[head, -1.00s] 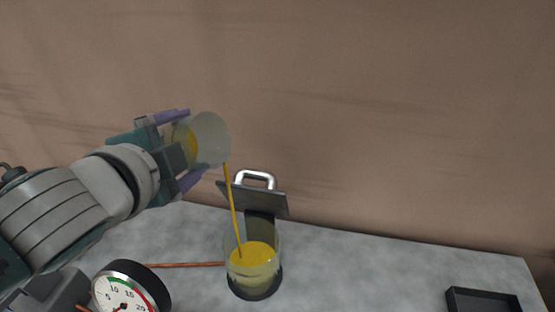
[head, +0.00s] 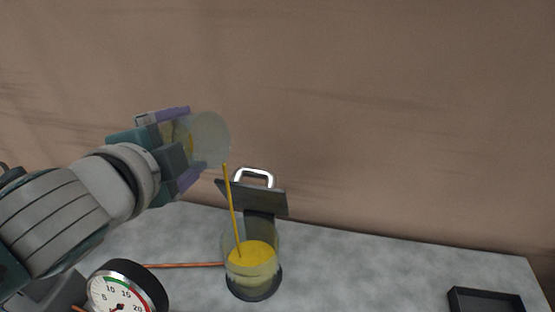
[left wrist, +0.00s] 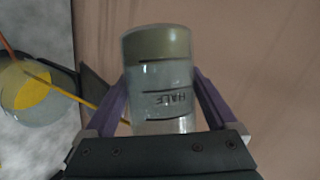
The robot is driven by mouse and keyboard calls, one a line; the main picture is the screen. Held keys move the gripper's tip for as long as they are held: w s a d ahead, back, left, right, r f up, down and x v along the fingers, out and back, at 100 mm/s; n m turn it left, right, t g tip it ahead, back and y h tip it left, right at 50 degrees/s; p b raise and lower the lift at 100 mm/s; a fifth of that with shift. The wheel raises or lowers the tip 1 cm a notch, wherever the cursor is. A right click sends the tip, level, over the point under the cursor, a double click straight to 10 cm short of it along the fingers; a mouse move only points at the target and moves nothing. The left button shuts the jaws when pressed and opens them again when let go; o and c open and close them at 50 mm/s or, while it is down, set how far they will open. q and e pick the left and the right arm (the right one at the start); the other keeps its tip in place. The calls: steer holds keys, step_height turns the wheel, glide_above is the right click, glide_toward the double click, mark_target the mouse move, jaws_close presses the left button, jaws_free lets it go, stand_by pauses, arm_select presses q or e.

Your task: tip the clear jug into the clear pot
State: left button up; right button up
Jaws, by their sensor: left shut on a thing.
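My left gripper (head: 183,150) is shut on the clear jug (head: 211,138) and holds it tilted, mouth to the right, above the bench. A thin yellow stream falls from the jug's lip into the clear pot (head: 253,284), which stands upright on a dark round base and holds yellow liquid. In the left wrist view the jug (left wrist: 162,75) sits between the purple fingers, with a "HALF" mark on its side. The pot (left wrist: 20,108) shows at the left there, with the stream reaching its yellow contents. My right gripper is not in view.
A round dial gauge (head: 122,291) is at the front left, with a copper-coloured rod (head: 185,265) running toward the pot. A black tray (head: 485,301) lies at the right; the bench between is clear.

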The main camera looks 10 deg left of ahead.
arm_select(q)
steer(key=shift+f+b, duration=0.15)
steer(key=shift+b, duration=0.3)
stand_by(0.5)
steer(key=shift+s+d+r+m+t+y+b, duration=0.15)
steer(key=shift+d+r+m+y, duration=0.1)
steer(key=shift+d+m, duration=0.2)
steer(key=shift+s+d+r+m+t+y+b, duration=0.15)
steer(key=shift+d+r+m+y, duration=0.1)
steer(key=shift+d+m, duration=0.15)
stand_by(1.5)
steer(key=shift+d+f+m+t+y+b, duration=0.35)
steer(key=shift+m+b, duration=0.2)
steer(key=shift+b, duration=0.45)
stand_by(0.9)
stand_by(0.4)
steer(key=shift+r, duration=0.1)
